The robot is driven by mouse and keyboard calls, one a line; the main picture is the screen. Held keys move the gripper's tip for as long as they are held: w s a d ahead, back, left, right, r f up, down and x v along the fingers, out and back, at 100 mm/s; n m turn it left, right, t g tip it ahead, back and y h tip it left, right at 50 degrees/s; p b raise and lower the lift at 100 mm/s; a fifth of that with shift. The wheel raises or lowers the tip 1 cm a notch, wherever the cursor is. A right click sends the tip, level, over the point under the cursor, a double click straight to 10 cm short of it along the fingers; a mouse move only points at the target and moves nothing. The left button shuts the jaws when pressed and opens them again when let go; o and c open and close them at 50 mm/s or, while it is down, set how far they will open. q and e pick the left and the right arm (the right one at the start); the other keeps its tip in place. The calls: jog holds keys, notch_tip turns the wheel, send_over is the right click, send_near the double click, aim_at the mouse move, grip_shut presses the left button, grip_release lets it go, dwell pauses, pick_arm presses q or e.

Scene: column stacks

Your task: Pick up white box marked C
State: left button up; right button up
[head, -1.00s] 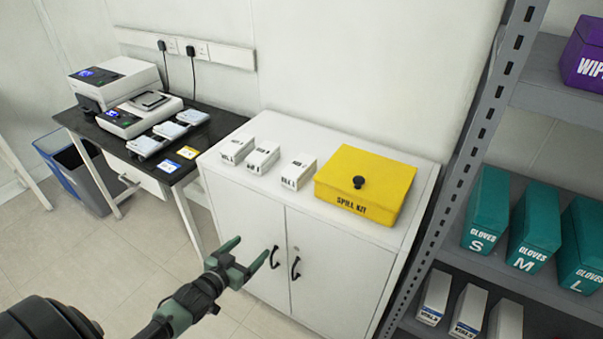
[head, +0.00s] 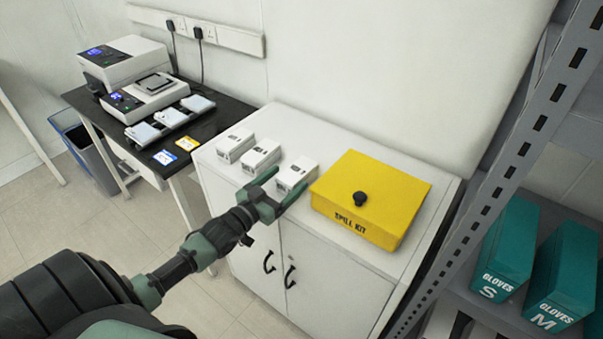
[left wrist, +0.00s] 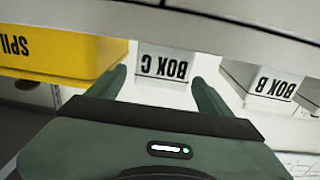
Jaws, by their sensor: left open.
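The white box marked C (head: 297,171) stands on the white cabinet, just left of the yellow spill kit. In the left wrist view its label reads upside down, "BOX C" (left wrist: 164,66). My left gripper (head: 289,181) is open and empty, in front of box C. In the left wrist view the box shows between and beyond the two fingertips (left wrist: 160,80). I cannot tell whether the fingers reach past its front face. In the head view the gripper partly hides the box's lower front. My right gripper is not in view.
Box B (head: 261,156) and another white box (head: 234,144) stand to the left of box C. The yellow spill kit (head: 370,198) is close on its right. The cabinet top (head: 330,135) is clear behind. A grey shelf rack (head: 520,135) rises at right.

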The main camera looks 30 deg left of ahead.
aim_at(298, 170)
pick_arm(q)
jog(key=w, duration=0.2)
jog(key=w+p, duration=0.1)
jog(key=shift+w+d+r, duration=0.1)
jog(key=shift+r, duration=0.2)
jog(key=shift+w+d+f, duration=0.1)
jog(key=shift+w+f, duration=0.05)
jog(key=shift+w, duration=0.45)
jog(key=shift+w+d+f, duration=0.1)
jog(key=shift+w+f, duration=0.05)
jog(key=shift+w, duration=0.45)
jog(key=shift+r, duration=0.1)
jog(key=c, duration=1.7)
jog(key=shift+c, duration=0.2)
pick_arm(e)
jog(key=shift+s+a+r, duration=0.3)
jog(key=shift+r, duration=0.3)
